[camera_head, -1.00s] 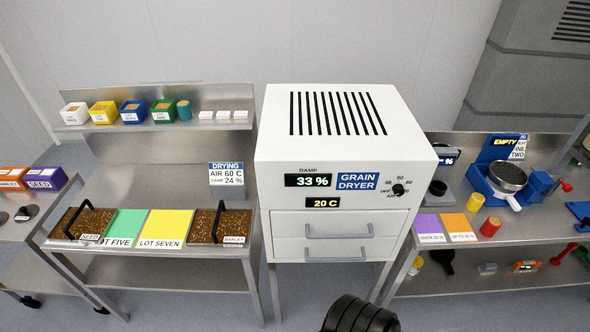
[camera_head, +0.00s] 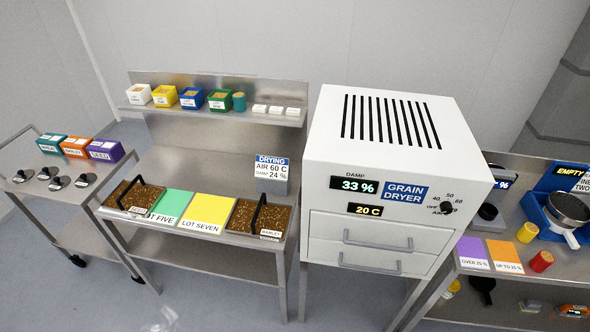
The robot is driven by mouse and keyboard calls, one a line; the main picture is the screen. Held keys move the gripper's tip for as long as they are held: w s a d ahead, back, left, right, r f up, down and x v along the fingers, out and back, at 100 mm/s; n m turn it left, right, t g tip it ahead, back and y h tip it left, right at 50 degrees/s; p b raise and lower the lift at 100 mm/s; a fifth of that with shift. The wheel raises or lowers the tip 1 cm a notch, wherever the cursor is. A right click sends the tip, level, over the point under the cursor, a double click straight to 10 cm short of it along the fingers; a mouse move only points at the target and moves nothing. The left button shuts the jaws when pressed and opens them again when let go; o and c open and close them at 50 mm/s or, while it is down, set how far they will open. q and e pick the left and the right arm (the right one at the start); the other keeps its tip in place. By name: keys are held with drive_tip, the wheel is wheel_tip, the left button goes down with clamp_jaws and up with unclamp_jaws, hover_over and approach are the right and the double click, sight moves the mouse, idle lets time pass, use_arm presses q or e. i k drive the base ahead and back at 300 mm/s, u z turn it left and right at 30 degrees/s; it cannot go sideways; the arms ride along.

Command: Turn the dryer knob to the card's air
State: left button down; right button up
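The white grain dryer (camera_head: 330,150) stands right of centre. Its small black knob (camera_head: 446,207) is on the right of the front panel, with a dial marked OFF, 40, 50 and 60 around it. The pointer is too small to read surely. The damp display (camera_head: 354,186) reads 33 % and the lower display (camera_head: 364,210) reads 20 C. The drying card (camera_head: 271,172) on the bench to the left reads AIR 60 C, DAMP 24 %. Neither gripper shows, and nothing touches the knob.
Two shut drawers with handles (camera_head: 378,245) are below the panel. The left bench holds grain trays (camera_head: 262,218), a green and a yellow mat (camera_head: 207,213), and a shelf of small bins (camera_head: 192,99). The right bench has a pan (camera_head: 568,208) and coloured mats (camera_head: 505,257).

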sight(445, 206)
drive_tip(key=u, duration=0.05)
drive_tip(key=k, duration=1.1)
drive_tip(key=z, duration=0.3)
drive_tip(key=i, duration=0.55)
drive_tip(key=u, duration=0.2)
